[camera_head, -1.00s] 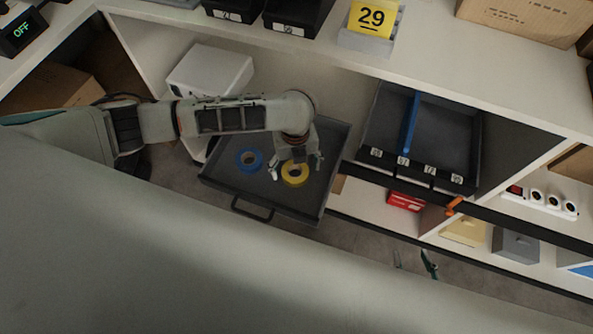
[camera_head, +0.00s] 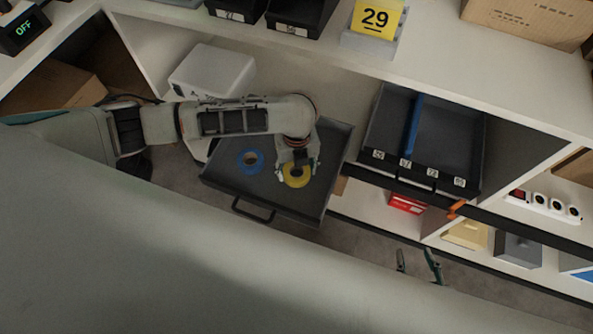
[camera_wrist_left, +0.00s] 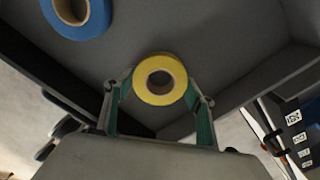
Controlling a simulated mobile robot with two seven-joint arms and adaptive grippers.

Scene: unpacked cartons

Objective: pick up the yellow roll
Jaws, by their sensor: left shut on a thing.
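The yellow roll (camera_head: 297,175) is in the pulled-out dark drawer (camera_head: 225,187), toward its right side. My left gripper (camera_head: 299,172) reaches down over it and is shut on it. In the left wrist view the yellow roll (camera_wrist_left: 160,80) sits between the two fingers of my left gripper (camera_wrist_left: 160,97), its hole facing the camera. I cannot tell whether it is clear of the drawer floor. My right gripper (camera_head: 418,262) shows only its fingertips at the lower right, spread apart with nothing between them.
A blue roll (camera_head: 250,161) lies to the left in the same drawer and shows in the wrist view (camera_wrist_left: 78,14). A white box (camera_head: 215,72) stands behind. A dark tray with a blue divider (camera_head: 412,125) is to the right, above a red box (camera_head: 407,203).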

